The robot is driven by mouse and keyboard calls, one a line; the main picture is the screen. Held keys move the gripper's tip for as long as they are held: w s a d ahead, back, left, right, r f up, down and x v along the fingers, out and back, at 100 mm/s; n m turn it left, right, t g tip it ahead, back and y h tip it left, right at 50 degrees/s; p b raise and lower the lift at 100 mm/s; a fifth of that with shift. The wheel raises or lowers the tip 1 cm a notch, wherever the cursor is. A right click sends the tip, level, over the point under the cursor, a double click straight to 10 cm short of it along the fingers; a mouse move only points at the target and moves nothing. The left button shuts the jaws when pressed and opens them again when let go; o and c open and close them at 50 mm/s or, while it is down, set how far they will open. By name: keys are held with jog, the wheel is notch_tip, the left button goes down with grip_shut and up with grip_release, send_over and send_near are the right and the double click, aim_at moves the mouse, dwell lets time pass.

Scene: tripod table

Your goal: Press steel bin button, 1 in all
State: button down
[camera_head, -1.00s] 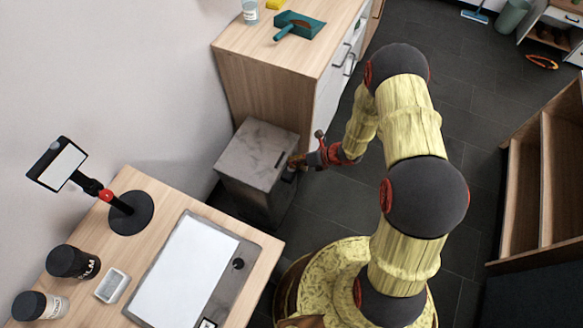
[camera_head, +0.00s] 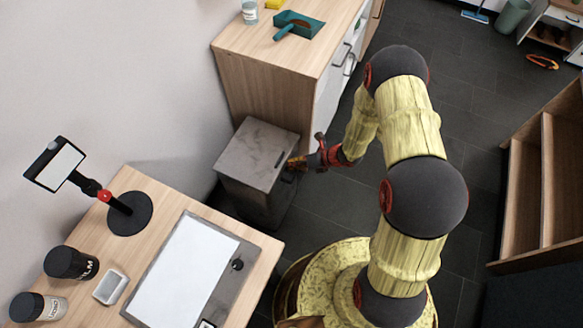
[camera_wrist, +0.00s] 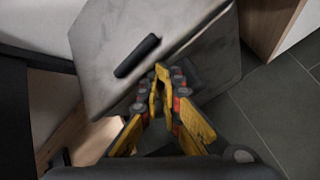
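The steel bin (camera_head: 252,160) is a grey box with a flat lid, standing on the floor between the table and the wooden cabinet. A dark oblong piece (camera_head: 281,158) lies near the lid's right edge; it also shows in the wrist view (camera_wrist: 137,56). I cannot tell for sure whether this is the button. My gripper (camera_head: 292,164) is at the bin's right side, by the lid's edge. In the wrist view my gripper's yellow fingers (camera_wrist: 159,74) meet at the tips, with nothing seen between them. They partly hide a dark part at the bin's edge. Contact cannot be told.
A wooden cabinet (camera_head: 275,85) with a teal dustpan (camera_head: 298,24) on top stands behind the bin. The table (camera_head: 165,185) in front holds a phone stand (camera_head: 128,213), jars and a white panel (camera_head: 185,270). Dark floor to the right is free up to a wooden shelf (camera_head: 545,180).

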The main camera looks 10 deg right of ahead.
jog(key=shift+a+r+p, duration=0.2)
jog(key=shift+r+p, duration=0.3)
jog(key=shift+r, duration=0.2)
jog(key=shift+a+r+p, duration=0.2)
jog(key=shift+r+p, duration=0.25)
jog(key=shift+r, duration=0.35)
